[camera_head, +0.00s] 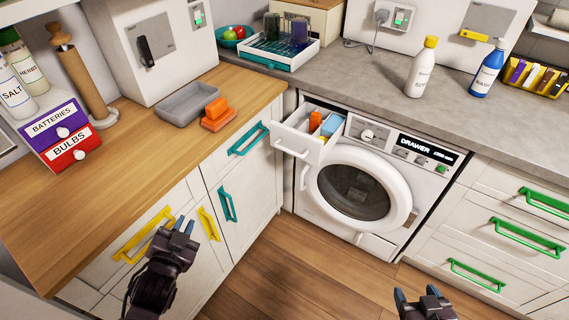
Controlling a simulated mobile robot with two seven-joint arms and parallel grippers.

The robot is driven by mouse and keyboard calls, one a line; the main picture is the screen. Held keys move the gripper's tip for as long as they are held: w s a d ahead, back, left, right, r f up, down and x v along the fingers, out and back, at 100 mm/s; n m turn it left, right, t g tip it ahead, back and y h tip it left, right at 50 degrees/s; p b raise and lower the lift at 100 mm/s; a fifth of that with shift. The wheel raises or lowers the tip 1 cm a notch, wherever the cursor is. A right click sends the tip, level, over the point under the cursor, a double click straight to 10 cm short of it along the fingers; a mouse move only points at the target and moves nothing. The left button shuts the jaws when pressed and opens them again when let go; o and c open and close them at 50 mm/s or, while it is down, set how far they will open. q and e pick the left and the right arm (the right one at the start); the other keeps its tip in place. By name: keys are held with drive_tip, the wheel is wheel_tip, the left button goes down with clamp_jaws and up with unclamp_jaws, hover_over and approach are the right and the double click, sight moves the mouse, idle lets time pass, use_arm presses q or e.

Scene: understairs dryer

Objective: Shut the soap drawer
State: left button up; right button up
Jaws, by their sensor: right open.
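The soap drawer (297,145) is pulled out at the upper left of the white washing machine (310,190). It stands open, with orange, white and blue contents showing inside and a handle on its front. My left gripper (180,224) is at the lower left, in front of the white cabinet with yellow handles and well short of the soap drawer. Its fingertips are close together, and I cannot tell whether it is open. My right gripper (418,293) is open and empty at the bottom edge, below the machine and apart from the soap drawer.
The machine's round door (355,190) is closed. A cabinet with teal handles (249,138) adjoins the drawer's left side. Green-handled drawers (525,235) stand at the right. White and blue bottles stand on the grey counter (370,88). The wooden floor (300,275) is clear.

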use_arm(q)
drive_tip(key=w+d+f+m+h+b, duration=0.1)
drive_tip(key=w+d+m+b, duration=0.1)
drive_tip(key=w, duration=0.1)
drive_tip(key=w+d+f+m+t+h+b, duration=0.1)
drive_tip(key=w+d+m+b, duration=0.1)
drive_tip(key=w+m, duration=0.1)
drive_tip(key=w+d+f+m+t+h+b, duration=0.1)
drive_tip(key=w+d+f+m+b, duration=0.1)
drive_tip(key=w, duration=0.2)
drive_tip(key=shift+b, duration=0.4)
clamp_jaws()
drive_tip(key=w+d+f+m+h+b, duration=0.6)
drive_tip(key=w+d+m+b, duration=0.1)
drive_tip(key=d+m, duration=0.15)
drive_tip(key=w+d+r+m, duration=0.1)
drive_tip(key=w+d, duration=0.2)
drive_tip(key=w, duration=0.3)
drive_tip(key=w+d+r+b, duration=0.1)
drive_tip(key=w+d+r, duration=0.1)
drive_tip(key=w+d, duration=0.2)
drive_tip(key=shift+w+d+r+m+g, duration=0.2)
drive_tip(key=shift+w+m+g, duration=0.15)
drive_tip(key=shift+w, duration=0.75)
use_arm(e)
wheel_tip(320, 180, down, 15)
drive_tip(key=s+n+g, duration=0.1)
drive_tip(key=g, duration=0.1)
drive_tip(key=shift+s+a, duration=0.3)
drive_tip(key=shift+a, duration=0.15)
